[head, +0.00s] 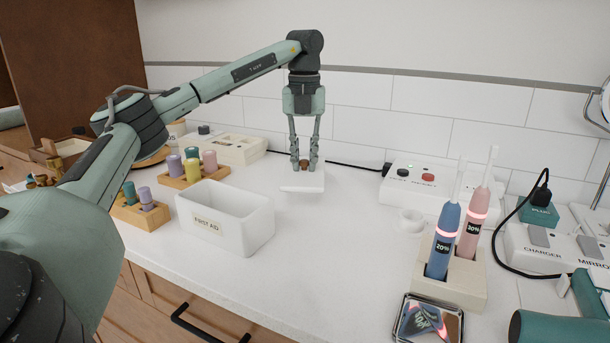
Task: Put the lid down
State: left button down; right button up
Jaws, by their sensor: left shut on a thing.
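The lid (302,182) is a flat white slab with a brown knob (304,165) on top. My left gripper (304,163) points straight down and is shut on the knob. The lid looks level, behind and to the right of the white box; I cannot tell whether it hangs just above the counter or touches it. The open white box (248,232), labelled FIRST AID, stands on the counter (300,290) and looks empty in the part that shows. My right gripper is not in view.
Wooden blocks with coloured pegs (193,172) stand left of the box. A white button panel (425,185), a tape roll (411,221) and a toothbrush stand (465,280) are to the right. A shiny dish (428,322) lies at the front. The counter's middle is clear.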

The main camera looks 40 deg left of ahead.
aim_at(305, 166)
pick_arm(q)
notch_tip(305, 166, down, 3)
jog(key=shift+f, duration=0.55)
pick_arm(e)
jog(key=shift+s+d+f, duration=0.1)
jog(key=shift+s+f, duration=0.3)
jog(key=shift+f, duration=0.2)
pick_arm(q)
jog(key=c, duration=1.4)
grip_release()
jog(key=shift+f, duration=0.15)
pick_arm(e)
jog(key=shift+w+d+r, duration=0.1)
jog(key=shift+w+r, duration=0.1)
